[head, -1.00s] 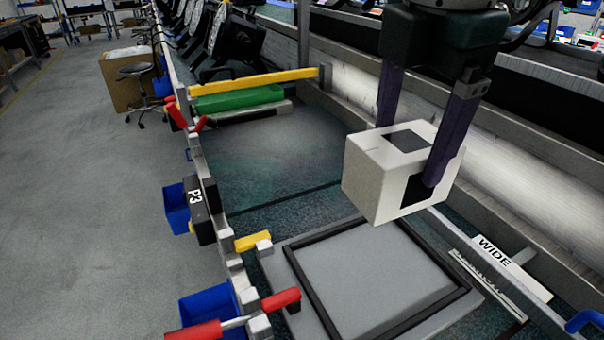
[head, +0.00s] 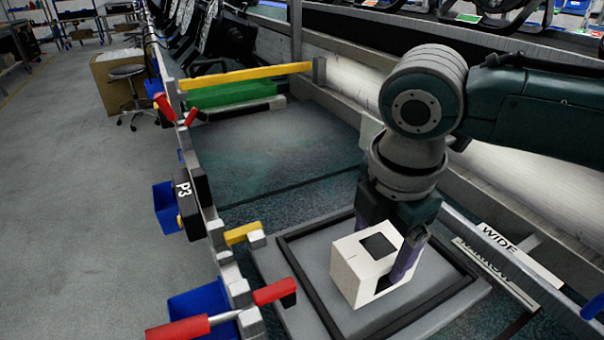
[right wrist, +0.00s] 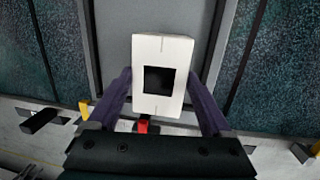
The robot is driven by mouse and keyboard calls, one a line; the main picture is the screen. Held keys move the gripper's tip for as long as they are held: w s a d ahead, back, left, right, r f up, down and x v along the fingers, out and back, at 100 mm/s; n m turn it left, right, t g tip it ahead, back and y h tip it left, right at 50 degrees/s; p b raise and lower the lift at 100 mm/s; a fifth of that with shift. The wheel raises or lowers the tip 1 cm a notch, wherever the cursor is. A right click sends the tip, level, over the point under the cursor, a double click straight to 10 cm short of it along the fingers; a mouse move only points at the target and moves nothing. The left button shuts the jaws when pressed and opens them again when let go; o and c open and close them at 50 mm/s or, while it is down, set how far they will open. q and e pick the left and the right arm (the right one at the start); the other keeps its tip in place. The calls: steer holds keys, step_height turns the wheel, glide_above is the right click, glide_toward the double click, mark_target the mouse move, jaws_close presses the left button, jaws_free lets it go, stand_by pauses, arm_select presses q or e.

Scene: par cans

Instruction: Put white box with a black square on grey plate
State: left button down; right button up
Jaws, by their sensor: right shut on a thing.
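The white box with black squares (head: 356,270) is over the grey plate inside its black frame in the head view. My right gripper (head: 392,270) is shut on the box, with a purple finger along its right side. In the right wrist view the box (right wrist: 174,52) sits between both fingers, its black square facing the camera. The grey plate (head: 312,250) lies on the bench and shows around the box. I cannot tell whether the box's underside touches the plate. My left gripper is not in view.
A WIDE label (head: 497,238) lies on the rail right of the plate. Red-handled clamps (head: 272,292), a yellow block (head: 242,233) and blue bins (head: 200,305) line the left edge. The bench beyond the plate (head: 275,150) is clear.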

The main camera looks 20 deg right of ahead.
steer(key=shift+f, duration=0.85)
steer(key=shift+r, duration=0.1)
steer(key=o, duration=1.5)
steer(key=shift+o, duration=0.2)
step_height(320, 180, up, 11)
steer(key=s+a+p, duration=0.1)
steer(key=s+p, duration=0.1)
steer(key=p, duration=0.1)
steer(key=s+a+f+m+t+y, duration=0.1)
steer(key=s+a+f+m+y, duration=0.2)
steer(key=s+a+m, duration=0.5)
steer(key=s+d+m+t+h, duration=0.1)
steer(key=s+d+m, duration=0.4)
steer(key=s+m, duration=0.2)
steer(key=shift+s+d+f+m+h, duration=0.25)
steer(key=shift+d+f+m+h, duration=0.15)
steer(key=shift+m, duration=0.6)
